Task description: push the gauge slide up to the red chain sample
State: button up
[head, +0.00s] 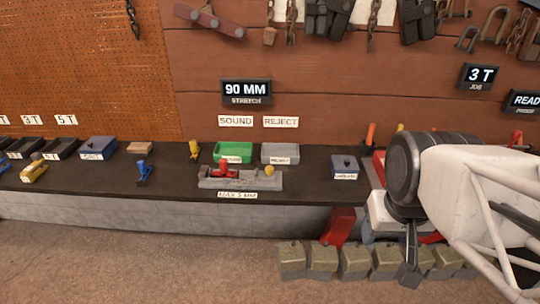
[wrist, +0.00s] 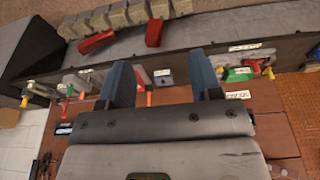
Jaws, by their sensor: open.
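The grey gauge (head: 240,184) lies on the dark bench near its front edge, under the 90 MM display. The red chain sample (head: 222,170) sits on its left part. A yellow knob (head: 269,171) stands at the right, apparently on the gauge slide, with a gap between it and the red sample. The red sample also shows small in the wrist view (wrist: 252,64). My gripper (head: 411,272) hangs at the right, well away from the gauge. In the wrist view its two blue fingers (wrist: 163,82) are apart with nothing between them.
A green tray (head: 233,151) and a grey tray (head: 280,153) stand just behind the gauge. A blue box (head: 344,167) stands between gauge and gripper. A blue clamp-like piece (head: 145,173) is to the left. Stone-like blocks (head: 355,262) line the floor below.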

dwell(0.4)
jog(key=c, duration=0.5)
jog(key=shift+w+a, duration=0.2)
jog(key=shift+w, duration=0.4)
jog(key=c, duration=0.4)
jog(key=w+a+y, duration=0.1)
jog(key=w, duration=0.3)
jog(key=w+a+y, duration=0.1)
jog(key=w, duration=0.3)
jog(key=w+a+f+g+y, duration=0.1)
jog(key=w, duration=0.4)
jog(key=shift+a, duration=0.25)
grip_shut()
jog(key=w+a+f+m+y, duration=0.1)
jog(key=w+f+y, duration=0.1)
jog(key=w+f, duration=0.4)
jog(key=w+a+f+m+y, duration=0.1)
jog(key=w+f, duration=0.6)
jog(key=w, duration=0.9)
jog(key=w+a+f+y, duration=0.1)
jog(key=w+f+y, duration=0.2)
jog(key=w+f, duration=0.4)
jog(key=w, duration=0.5)
jog(key=shift+a+f+m+t, duration=0.15)
jog(key=shift+a+m+t, duration=0.1)
jog(key=shift+m+t, duration=0.15)
jog(key=shift+w, duration=0.1)
